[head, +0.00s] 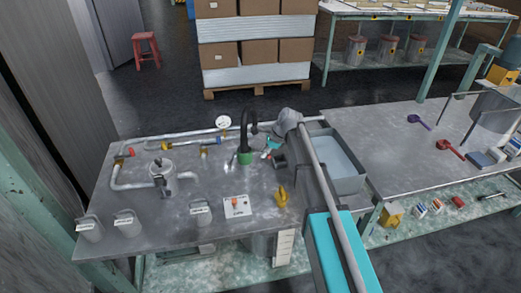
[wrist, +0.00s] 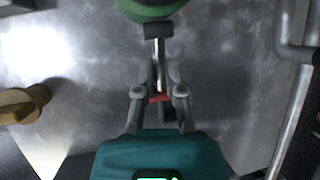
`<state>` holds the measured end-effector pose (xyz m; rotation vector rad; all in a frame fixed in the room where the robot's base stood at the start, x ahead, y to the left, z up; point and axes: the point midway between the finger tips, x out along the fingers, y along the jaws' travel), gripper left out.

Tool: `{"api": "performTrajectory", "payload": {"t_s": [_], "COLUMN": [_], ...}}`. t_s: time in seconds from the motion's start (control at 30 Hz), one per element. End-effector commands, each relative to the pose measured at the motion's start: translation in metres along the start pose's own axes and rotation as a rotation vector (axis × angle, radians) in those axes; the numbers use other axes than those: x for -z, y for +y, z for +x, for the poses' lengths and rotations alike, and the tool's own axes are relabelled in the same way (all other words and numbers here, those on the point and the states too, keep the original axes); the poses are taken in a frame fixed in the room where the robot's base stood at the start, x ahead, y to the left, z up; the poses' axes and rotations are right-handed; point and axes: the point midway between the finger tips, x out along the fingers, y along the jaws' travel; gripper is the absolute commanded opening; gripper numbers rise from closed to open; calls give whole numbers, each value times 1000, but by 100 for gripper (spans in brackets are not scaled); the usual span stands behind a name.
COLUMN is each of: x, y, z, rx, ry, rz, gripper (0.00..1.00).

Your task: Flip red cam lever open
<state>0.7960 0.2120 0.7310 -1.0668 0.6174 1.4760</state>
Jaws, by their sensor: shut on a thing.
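A green fitting (head: 245,158) with a black hose rising from it stands on the metal table. In the wrist view the green fitting (wrist: 150,8) is at the top edge, and a slim metal lever (wrist: 159,50) runs from it toward me. The red tip of the cam lever (wrist: 158,98) shows between my fingers. My gripper (wrist: 160,95) is shut on this lever; the fingers partly hide its end. In the head view my gripper (head: 268,154) is just right of the green fitting, and the lever is too small to make out clearly.
A round gauge (head: 222,121) and pipes lie behind and left. A grey basin (head: 345,163) is to the right.

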Motion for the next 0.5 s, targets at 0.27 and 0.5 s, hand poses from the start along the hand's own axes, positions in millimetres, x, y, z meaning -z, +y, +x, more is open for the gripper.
{"api": "performTrajectory", "payload": {"t_s": [0.27, 0.5], "x": [-2, -3], "y": [5, 4], "z": [-11, -13], "rx": [-18, -20], "ry": [196, 287], "rz": [-37, -55], "gripper": [0, 0]}}
